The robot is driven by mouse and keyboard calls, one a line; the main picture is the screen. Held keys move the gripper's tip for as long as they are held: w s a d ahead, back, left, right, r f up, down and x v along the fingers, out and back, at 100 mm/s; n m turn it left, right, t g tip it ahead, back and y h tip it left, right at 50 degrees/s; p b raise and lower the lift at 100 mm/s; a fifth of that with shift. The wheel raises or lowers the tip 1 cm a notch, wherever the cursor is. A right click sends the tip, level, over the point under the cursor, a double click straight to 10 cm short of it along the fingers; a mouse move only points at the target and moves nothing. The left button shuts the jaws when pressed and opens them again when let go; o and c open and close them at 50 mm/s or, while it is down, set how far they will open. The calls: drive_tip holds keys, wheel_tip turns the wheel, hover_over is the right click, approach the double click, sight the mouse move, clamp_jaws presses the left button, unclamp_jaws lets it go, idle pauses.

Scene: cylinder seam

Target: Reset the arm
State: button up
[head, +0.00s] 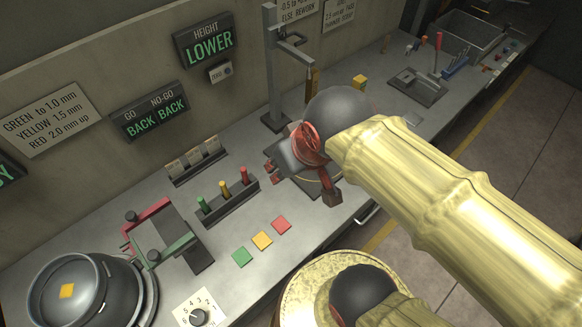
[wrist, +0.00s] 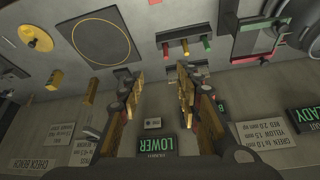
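My gripper (wrist: 160,82) shows in the wrist view with its two fingers well apart and nothing between them. The wrist end is above the bench, close to the height stand (head: 277,75). A flat dark plate with a yellow circle (wrist: 93,37) lies beyond the fingers in the wrist view. Part of that plate is hidden behind my wrist in the head view.
A rack with green, yellow and red pegs (head: 225,190) stands left of my wrist. Green (head: 242,257), yellow (head: 262,241) and red (head: 281,225) pads lie in front. A dark round pot (head: 85,295) is lower left. A grey bin (head: 468,35) is far right.

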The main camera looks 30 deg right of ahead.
drive_tip(key=shift+s+d, duration=0.1)
drive_tip(key=shift+s, duration=0.5)
wheel_tip(320, 180, down, 10)
drive_tip(key=b, duration=1)
